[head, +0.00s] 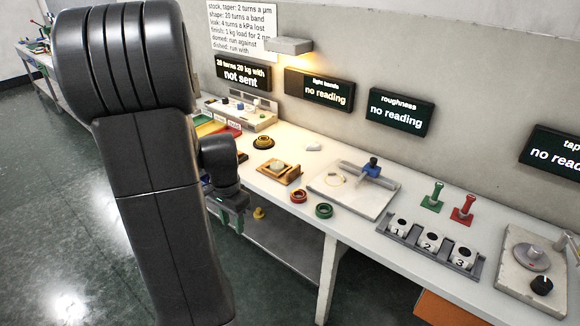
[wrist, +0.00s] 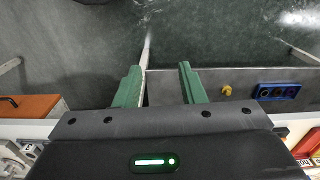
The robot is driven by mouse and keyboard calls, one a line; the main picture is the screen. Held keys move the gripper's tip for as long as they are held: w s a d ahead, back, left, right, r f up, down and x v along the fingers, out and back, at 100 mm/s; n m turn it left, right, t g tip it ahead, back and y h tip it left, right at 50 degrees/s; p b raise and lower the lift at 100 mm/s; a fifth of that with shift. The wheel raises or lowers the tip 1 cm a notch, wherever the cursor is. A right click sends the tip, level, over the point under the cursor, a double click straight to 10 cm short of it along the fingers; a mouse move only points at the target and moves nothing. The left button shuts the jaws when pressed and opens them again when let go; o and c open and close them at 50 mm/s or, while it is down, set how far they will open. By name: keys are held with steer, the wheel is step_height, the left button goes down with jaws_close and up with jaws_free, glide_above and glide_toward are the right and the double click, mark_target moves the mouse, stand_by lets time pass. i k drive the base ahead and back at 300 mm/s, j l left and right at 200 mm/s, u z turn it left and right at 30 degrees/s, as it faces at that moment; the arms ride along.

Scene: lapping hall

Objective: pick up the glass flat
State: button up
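I cannot tell for certain which thing is the glass flat. A pale round piece sits on a wooden block (head: 268,172) on the bench, and a small whitish disc (head: 314,146) lies behind it, near the wall. My gripper (head: 232,218) hangs in front of the bench edge, below the bench top and apart from both pieces. In the wrist view my gripper (wrist: 160,84) shows two green fingers spread apart with nothing between them. Neither pale piece can be made out in the wrist view.
The bench (head: 335,222) carries a red ring (head: 298,196), a green ring (head: 324,211), a plate with a blue-topped device (head: 371,168), and a rack of numbered pots (head: 430,242). A lower shelf (head: 285,255) lies underneath. The floor (head: 60,200) at left is clear.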

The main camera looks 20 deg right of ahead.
mark_target(277, 167)
steer(key=i+z, duration=0.3)
steer(key=z, duration=0.2)
steer(key=i+j+z, duration=0.2)
steer(key=z, duration=0.25)
steer(key=i+j+z, duration=0.25)
steer(key=z, duration=0.25)
steer(key=i+j, duration=0.3)
steer(key=i+j+z, duration=0.1)
steer(key=i+j, duration=0.2)
steer(key=j, duration=0.2)
steer(key=i+j, duration=0.25)
steer(key=j, duration=0.2)
steer(key=z, duration=0.05)
